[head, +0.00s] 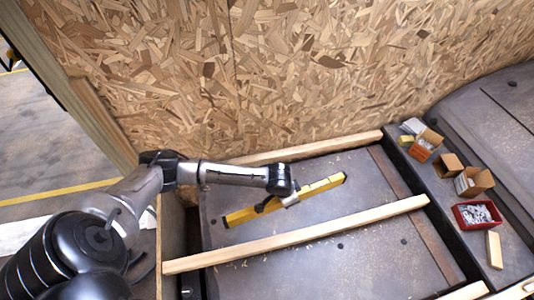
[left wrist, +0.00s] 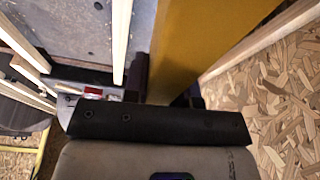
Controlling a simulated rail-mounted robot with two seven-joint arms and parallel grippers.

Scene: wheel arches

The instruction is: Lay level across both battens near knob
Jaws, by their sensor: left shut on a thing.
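A yellow spirit level (head: 322,187) is in my left gripper (head: 278,202), which is shut around its middle. In the left wrist view the level is a broad yellow band (left wrist: 195,45) between the fingers. In the head view it appears between a back batten (head: 335,146) and a front batten (head: 300,235), running roughly along them rather than across. Its height above the dark panel (head: 270,265) is hard to judge. Small dark round spots, one a possible knob (head: 340,246), dot the panel; I cannot tell which is the knob. My right gripper is out of view.
An OSB wall (head: 230,80) rises behind the back batten. On the right ledge are small cardboard boxes (head: 473,181), a red tray (head: 478,215) of metal pieces and a wood block (head: 494,250). More timber (head: 465,292) lies at the bottom right.

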